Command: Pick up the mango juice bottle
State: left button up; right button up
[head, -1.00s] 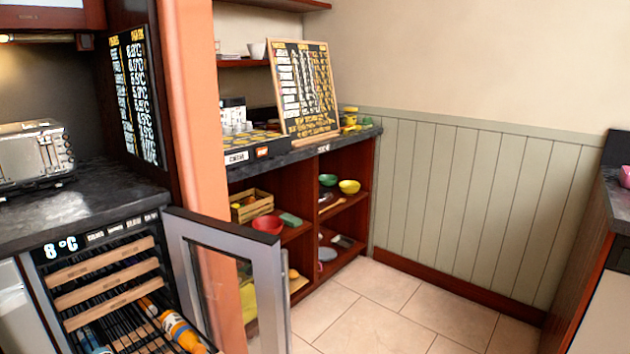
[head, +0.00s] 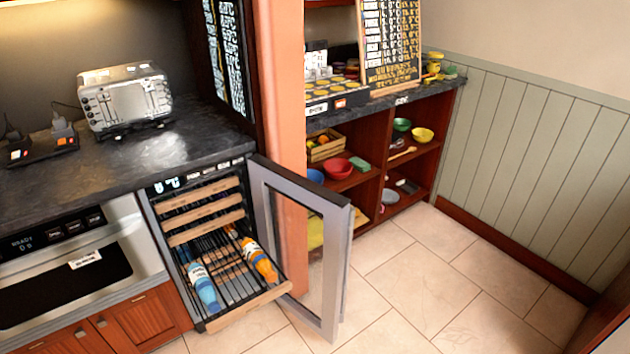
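An orange bottle (head: 260,260) with a white and blue part lies on the pulled-out lower rack (head: 237,310) of the open drinks cooler; it looks like the mango juice, but its label is too small to read. A blue bottle (head: 203,287) lies to its left on the same rack. Neither of my grippers shows in the head view, so their state is hidden.
The cooler's glass door (head: 335,265) stands open to the right of the rack. A drawer microwave (head: 70,265) is at the left under the dark counter (head: 120,150), which bears a toaster (head: 125,98). Shelves with bowls (head: 337,168) stand beyond. The tiled floor (head: 430,290) is clear.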

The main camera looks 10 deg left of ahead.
aim_at(259, 260)
jog(key=u, duration=0.9)
